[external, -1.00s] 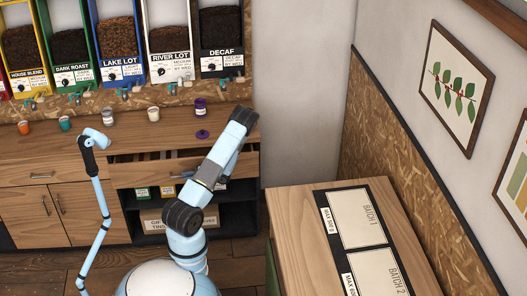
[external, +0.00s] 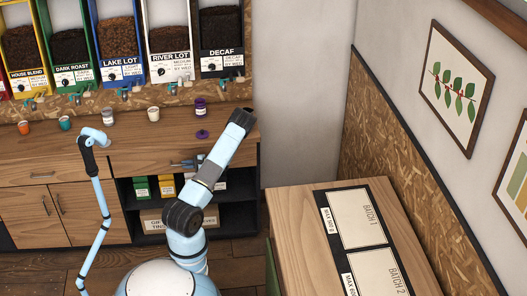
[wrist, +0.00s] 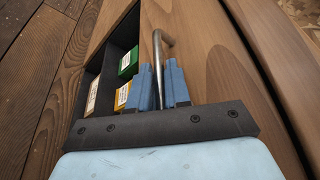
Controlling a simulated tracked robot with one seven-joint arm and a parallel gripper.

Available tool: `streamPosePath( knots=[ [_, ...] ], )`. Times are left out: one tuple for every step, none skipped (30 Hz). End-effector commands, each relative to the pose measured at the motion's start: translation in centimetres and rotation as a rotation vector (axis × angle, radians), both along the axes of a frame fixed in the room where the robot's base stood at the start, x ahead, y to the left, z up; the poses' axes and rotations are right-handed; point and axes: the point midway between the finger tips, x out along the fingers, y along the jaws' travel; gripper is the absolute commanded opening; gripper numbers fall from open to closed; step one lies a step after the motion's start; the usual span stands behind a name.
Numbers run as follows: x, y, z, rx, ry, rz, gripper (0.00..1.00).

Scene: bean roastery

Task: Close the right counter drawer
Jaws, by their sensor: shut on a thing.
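The right counter drawer (external: 140,162) has a wooden front below the countertop. No open gap shows above it in the external view, and it looks flush or nearly so. My gripper (external: 180,164) is at the drawer front, partly hidden behind my arm. In the wrist view, my gripper's blue fingers (wrist: 159,80) are shut on the metal drawer handle (wrist: 158,48), one finger on each side. The drawer front (wrist: 200,45) fills the middle of that view.
The shelf under the drawer holds green and yellow boxes (external: 142,188) and a labelled bin (external: 153,222). Cups, a purple jar (external: 200,107) and its lid (external: 202,134) stand on the countertop (external: 100,155). A wooden table (external: 300,230) stands to the right.

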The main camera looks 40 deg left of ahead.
Motion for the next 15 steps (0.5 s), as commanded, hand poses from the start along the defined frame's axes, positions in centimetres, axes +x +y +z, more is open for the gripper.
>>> streamPosePath(
  knots=[
    [0.22, 0.19, -0.05, -0.002, -0.003, -0.005, 0.0],
    [0.23, 0.2, -0.04, -0.001, -0.004, -0.005, 0.19],
    [0.23, 0.2, -0.02, -0.001, -0.004, -0.005, 0.23],
    [0.22, 0.2, -0.01, 0.0, -0.003, -0.004, 0.26],
    [0.21, 0.2, 0.0, 0.0, -0.003, -0.004, 0.29],
    [0.19, 0.18, 0.01, 0.0, -0.003, -0.004, 0.33],
    [0.19, 0.17, 0.02, 0.0, -0.003, -0.003, 0.36],
    [0.19, 0.16, 0.03, 0.0, -0.003, -0.003, 0.38],
    [0.18, 0.16, 0.03, 0.0, -0.003, -0.003, 0.38],
    [0.17, 0.15, 0.04, 0.0, -0.003, -0.003, 0.38],
    [0.17, 0.14, 0.05, 0.0, -0.003, -0.003, 0.38],
    [0.16, 0.14, 0.05, 0.001, -0.003, -0.003, 0.38],
    [0.15, 0.14, 0.06, 0.001, -0.003, -0.003, 0.38],
    [0.16, 0.12, 0.06, 0.001, -0.003, -0.003, 0.38],
    [0.18, 0.07, 0.07, 0.001, -0.003, -0.003, 0.38]
  ],
)
